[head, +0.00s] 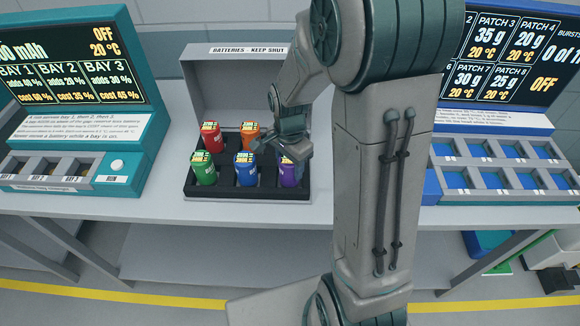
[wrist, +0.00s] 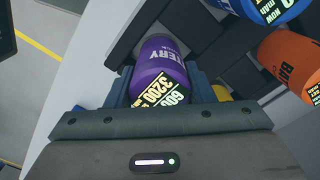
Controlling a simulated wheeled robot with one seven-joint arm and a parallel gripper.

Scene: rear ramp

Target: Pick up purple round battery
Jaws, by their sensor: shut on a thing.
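The purple round battery (head: 289,172) stands in the front right slot of the open battery box (head: 190,190). In the wrist view the purple battery (wrist: 158,62) lies between the two fingers of my gripper (wrist: 160,90), with its label facing the camera. My gripper (head: 292,150) reaches down over the box in the head view and is shut on the purple battery. The battery's lower end is hidden in the wrist view, so I cannot tell whether it still touches the slot floor.
Green (head: 205,170), blue (head: 246,168), red (head: 212,138) and orange (head: 250,134) batteries stand in the box. The raised lid (head: 230,90) is behind them. A bay console (head: 90,150) stands left, a patch console (head: 500,165) right. Bare bench (head: 170,130) lies between box and left console.

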